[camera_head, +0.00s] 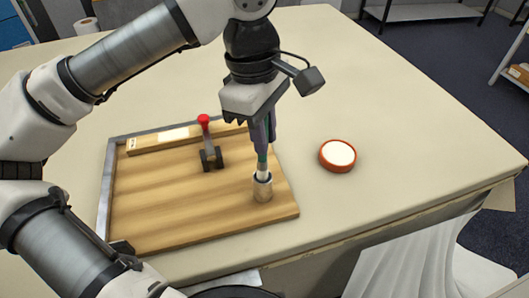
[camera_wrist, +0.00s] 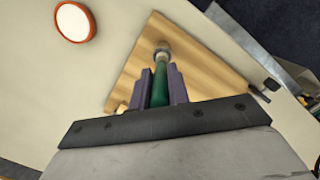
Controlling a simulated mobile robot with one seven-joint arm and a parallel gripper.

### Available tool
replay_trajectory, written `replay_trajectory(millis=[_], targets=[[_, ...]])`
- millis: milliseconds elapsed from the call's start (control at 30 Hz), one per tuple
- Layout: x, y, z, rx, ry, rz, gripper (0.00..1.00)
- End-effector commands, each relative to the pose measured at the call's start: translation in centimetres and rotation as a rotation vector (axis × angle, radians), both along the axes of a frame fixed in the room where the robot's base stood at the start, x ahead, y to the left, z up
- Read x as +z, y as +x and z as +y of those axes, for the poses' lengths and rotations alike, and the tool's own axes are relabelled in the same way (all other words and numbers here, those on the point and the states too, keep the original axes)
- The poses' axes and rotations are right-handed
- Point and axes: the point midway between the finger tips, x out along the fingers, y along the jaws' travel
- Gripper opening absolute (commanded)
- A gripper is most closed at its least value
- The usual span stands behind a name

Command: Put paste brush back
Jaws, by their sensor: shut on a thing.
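My gripper (camera_head: 263,135) is shut on the green handle of the paste brush (camera_wrist: 160,84) and points down over the right part of the wooden board (camera_head: 180,205). The brush hangs upright. Its pale lower part (camera_head: 262,168) meets the mouth of a small metal cup (camera_head: 262,187) standing on the board. The bristles are hidden, and I cannot tell how deep they sit in the cup. In the wrist view the brush runs between the purple fingers (camera_wrist: 160,88) toward the cup (camera_wrist: 162,50).
A round orange dish with white paste (camera_head: 338,155) sits on the cloth table (camera_head: 400,125) right of the board. A red-knobbed clamp (camera_head: 209,145) stands on the board, left of the cup. A wooden strip (camera_head: 165,139) lies along the back edge.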

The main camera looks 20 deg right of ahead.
Motion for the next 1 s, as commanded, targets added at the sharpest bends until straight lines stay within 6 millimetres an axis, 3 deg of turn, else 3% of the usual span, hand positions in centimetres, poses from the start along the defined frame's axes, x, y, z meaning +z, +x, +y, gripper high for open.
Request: replay_trajectory(millis=[267, 500, 933, 967, 1000], targets=[[-2.3, 0.0, 0.0, 0.001, 0.0, 0.0, 0.0], [-5.5, 0.0, 0.0, 0.001, -0.001, 0.002, 0.0], [-6.3, 0.0, 0.0, 0.001, -0.001, -0.001, 0.0], [-6.1, 0.0, 0.0, 0.001, -0.001, -0.001, 0.21], [-6.1, 0.0, 0.0, 0.001, -0.001, -0.001, 0.27]])
